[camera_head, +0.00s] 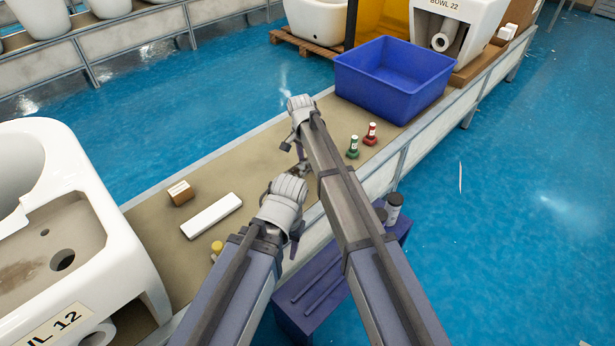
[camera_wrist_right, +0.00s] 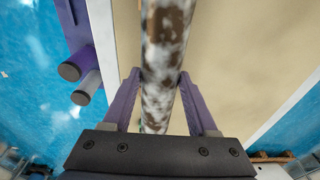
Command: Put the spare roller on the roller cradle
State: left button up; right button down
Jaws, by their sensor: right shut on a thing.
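The spare roller (camera_wrist_right: 160,60), a mottled grey and brown cylinder, runs up the middle of the right wrist view. My right gripper (camera_wrist_right: 158,82) is shut on it, one purple finger on each side. In the head view my right gripper (camera_head: 301,164) is over the conveyor belt, mostly behind its own arm, and the roller is largely hidden there. My left gripper (camera_head: 295,238) is by the near conveyor edge; its jaws are too hidden to read. I cannot clearly identify the roller cradle; a purple stand (camera_head: 312,296) with dark bars is beside the conveyor.
The tan belt (camera_head: 245,160) holds a blue bin (camera_head: 395,80), green (camera_head: 353,147) and red (camera_head: 371,134) items, a white block (camera_head: 211,216) and a small brown box (camera_head: 180,193). A toilet bowl (camera_head: 75,240) is at left. Dark-capped canisters (camera_head: 394,208) show by the stand.

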aim_at(307, 169)
jog(key=shift+f+b, duration=1.75)
jog(key=shift+f, duration=0.2)
jog(key=shift+f, duration=0.2)
jog(key=shift+c, duration=0.9)
grip_release()
jog(key=shift+r, duration=0.2)
jog(key=r+p, duration=0.8)
jog(key=s+a+r+p, duration=0.1)
jog(key=r+p, duration=0.3)
